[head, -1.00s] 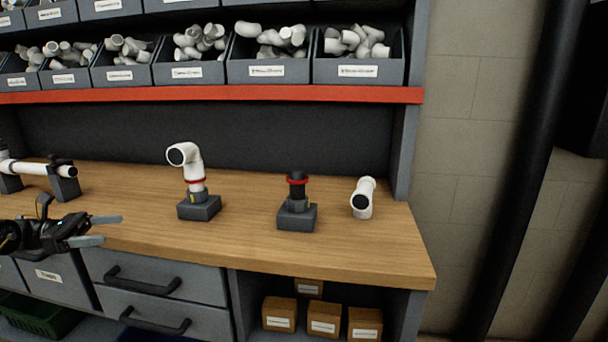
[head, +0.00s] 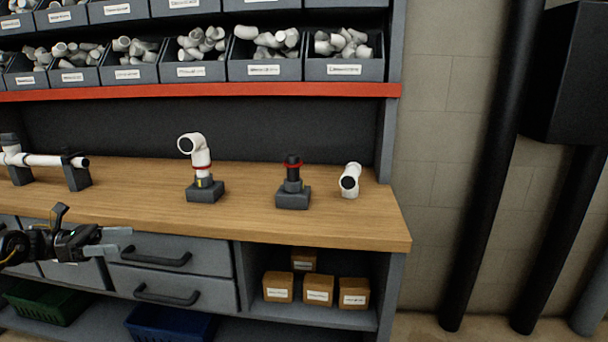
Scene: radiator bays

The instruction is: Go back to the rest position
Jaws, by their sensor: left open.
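My left gripper (head: 116,242) is at the lower left of the head view, in front of the workbench drawers and below the bench top's front edge. Its fingers are open with nothing between them. My right gripper is not in view. On the wooden bench top (head: 250,225) a white elbow pipe (head: 194,146) stands upright on a grey block (head: 205,192), with a red ring at its joint. A second grey block (head: 293,198) holds a black stub with a red ring and no white elbow. A loose white elbow (head: 350,180) stands at the right.
A white pipe (head: 50,160) rests on dark holders at the left. Bins of white fittings (head: 265,70) line the shelf above a red edge (head: 200,95). Below are drawers (head: 170,250), several small boxes (head: 318,291), a green crate (head: 45,302) and a blue crate (head: 170,324).

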